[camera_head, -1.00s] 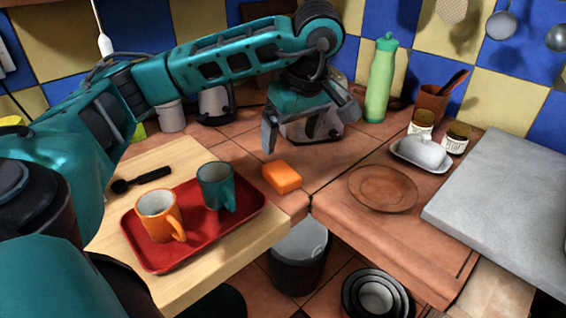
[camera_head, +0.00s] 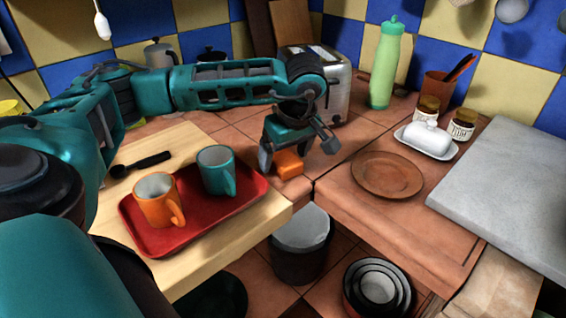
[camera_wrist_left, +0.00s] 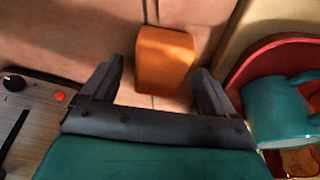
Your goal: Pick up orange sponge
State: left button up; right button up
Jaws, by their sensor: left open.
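The orange sponge (camera_head: 289,166) lies on the tiled counter, just right of the red tray. My left gripper (camera_head: 294,158) is above it and open, with its fingers on either side and its body hiding part of the sponge. In the left wrist view the sponge (camera_wrist_left: 164,62) shows between and a little beyond the two open fingertips of the left gripper (camera_wrist_left: 160,80). I cannot tell whether the fingers touch it. My right gripper does not show.
The red tray (camera_head: 250,200) holds an orange mug (camera_head: 157,198) and a teal mug (camera_head: 213,170) close on the left. A toaster (camera_head: 338,85) stands behind. A brown plate (camera_head: 387,174) lies to the right. A bin (camera_head: 300,245) stands below the counter edge.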

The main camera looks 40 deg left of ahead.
pick_arm(q)
jog(key=shift+a+f, duration=0.2)
jog(key=shift+f, duration=0.3)
jog(key=c, duration=1)
